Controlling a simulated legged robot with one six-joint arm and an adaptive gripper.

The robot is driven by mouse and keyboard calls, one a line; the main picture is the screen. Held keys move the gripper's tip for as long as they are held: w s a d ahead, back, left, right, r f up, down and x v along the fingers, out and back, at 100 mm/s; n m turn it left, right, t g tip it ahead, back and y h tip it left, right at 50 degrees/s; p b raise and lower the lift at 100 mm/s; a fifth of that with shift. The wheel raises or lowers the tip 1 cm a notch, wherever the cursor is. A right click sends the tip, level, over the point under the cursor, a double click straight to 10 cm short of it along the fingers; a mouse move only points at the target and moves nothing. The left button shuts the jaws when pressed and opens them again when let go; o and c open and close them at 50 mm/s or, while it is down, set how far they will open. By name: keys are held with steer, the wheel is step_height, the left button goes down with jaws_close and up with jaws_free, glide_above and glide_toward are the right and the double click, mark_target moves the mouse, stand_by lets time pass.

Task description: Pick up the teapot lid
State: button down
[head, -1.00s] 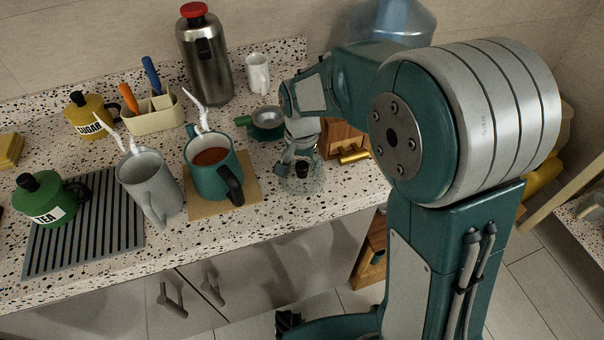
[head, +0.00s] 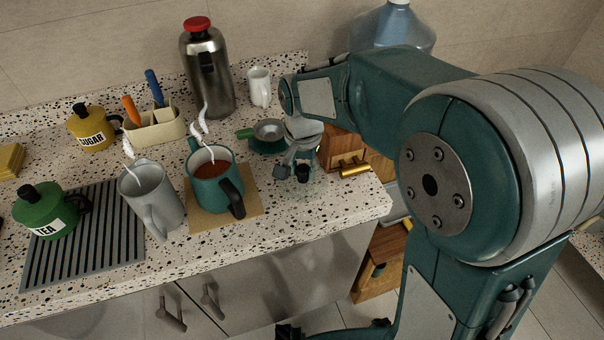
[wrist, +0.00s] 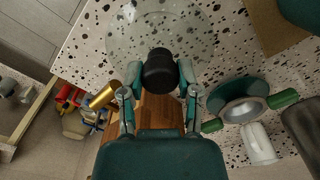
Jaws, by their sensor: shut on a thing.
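A clear glass lid (wrist: 155,28) with a black knob (wrist: 160,70) shows at the top of the wrist view. My gripper (wrist: 159,84) is shut on the black knob, with one finger on each side. In the head view my gripper (head: 297,168) points down over the counter, right of the teal mug, with the black knob (head: 302,173) at its tips. The glass is hard to make out there, and I cannot tell whether it touches the counter. A green pot marked TEA (head: 42,212) stands at the far left with its own black-knobbed top.
A teal mug (head: 208,187) on a brown mat and a grey mug (head: 148,200) stand left of my gripper. A green-handled strainer (head: 268,130), a white cup (head: 259,87) and a steel flask (head: 207,75) are behind. A wooden block with a brass-coloured roll (head: 354,169) is close on the right.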

steer(key=s+r, duration=0.4)
steer(key=r, duration=0.1)
steer(key=shift+s+d, duration=0.1)
steer(key=shift+s, duration=0.1)
steer(key=s+r, duration=0.3)
steer(key=s, duration=0.5)
steer(key=shift+s+r, duration=0.15)
